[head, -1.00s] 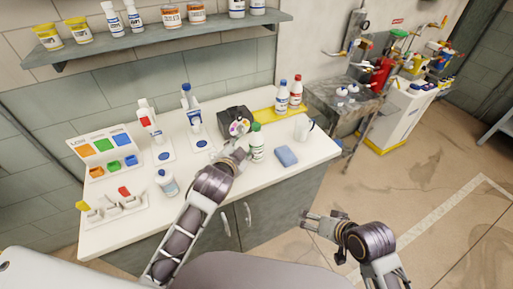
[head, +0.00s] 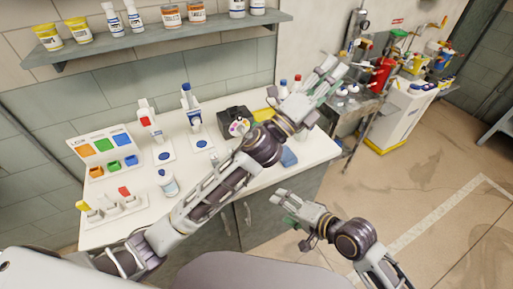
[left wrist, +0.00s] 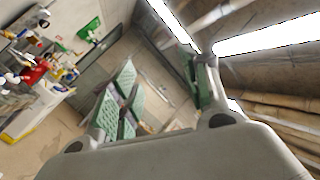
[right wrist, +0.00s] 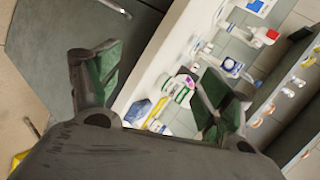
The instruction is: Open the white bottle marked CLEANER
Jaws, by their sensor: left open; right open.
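The word CLEANER cannot be read on any bottle. A white bottle with a blue cap (head: 167,182) stands at the counter's front left. My left gripper (head: 333,72) is open and empty, raised above the counter's right end; its spread fingers show in the left wrist view (left wrist: 160,85). My right gripper (head: 282,208) is open and empty in front of the counter, its fingers apart in the right wrist view (right wrist: 157,85).
A blue sponge (head: 289,157) lies near the counter's (head: 215,172) front edge. A black box (head: 236,122) stands behind my left arm. Colour-marked racks (head: 108,148) stand at the left. A shelf (head: 150,47) hangs above. Open floor (head: 425,190) lies to the right.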

